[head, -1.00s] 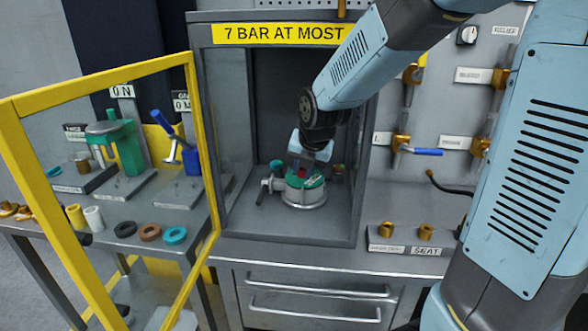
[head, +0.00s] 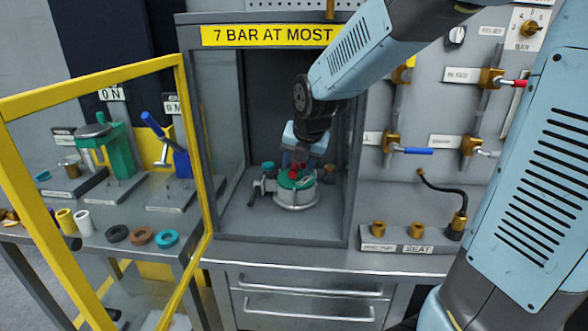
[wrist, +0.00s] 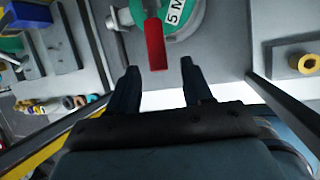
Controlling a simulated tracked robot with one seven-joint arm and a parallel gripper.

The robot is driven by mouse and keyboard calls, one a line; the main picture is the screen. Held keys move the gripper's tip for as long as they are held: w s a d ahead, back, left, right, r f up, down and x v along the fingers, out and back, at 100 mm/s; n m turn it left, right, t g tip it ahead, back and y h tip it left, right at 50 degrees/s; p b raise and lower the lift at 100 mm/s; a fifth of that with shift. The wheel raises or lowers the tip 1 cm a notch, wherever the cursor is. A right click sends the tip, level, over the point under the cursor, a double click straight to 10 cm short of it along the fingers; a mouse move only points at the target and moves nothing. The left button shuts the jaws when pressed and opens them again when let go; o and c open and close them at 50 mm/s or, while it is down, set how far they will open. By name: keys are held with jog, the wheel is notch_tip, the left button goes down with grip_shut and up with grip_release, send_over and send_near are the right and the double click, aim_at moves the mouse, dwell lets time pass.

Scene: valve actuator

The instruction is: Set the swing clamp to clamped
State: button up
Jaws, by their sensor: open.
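A round grey fixture with a green top (head: 297,186) sits on the cabinet floor and carries a red lever (wrist: 156,45). I cannot tell for certain that this lever is the swing clamp's. In the wrist view the lever's end points toward my gripper (wrist: 159,68), its tip lying about between the two spread fingertips. My gripper is open and has not closed on anything. In the head view it reaches down over the fixture from behind the arm, and its fingers are mostly hidden.
The cabinet (head: 193,130) has a yellow-framed door (head: 190,150) swung open at left. Its side walls are close around my wrist. A green clamp-like device (head: 115,148) and a blue-handled one (head: 172,150) stand on the left bench. Brass fittings (head: 425,230) stand at right.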

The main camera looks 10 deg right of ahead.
jog(key=v, duration=1)
jog(key=shift+r, duration=0.3)
jog(key=shift+s, duration=0.1)
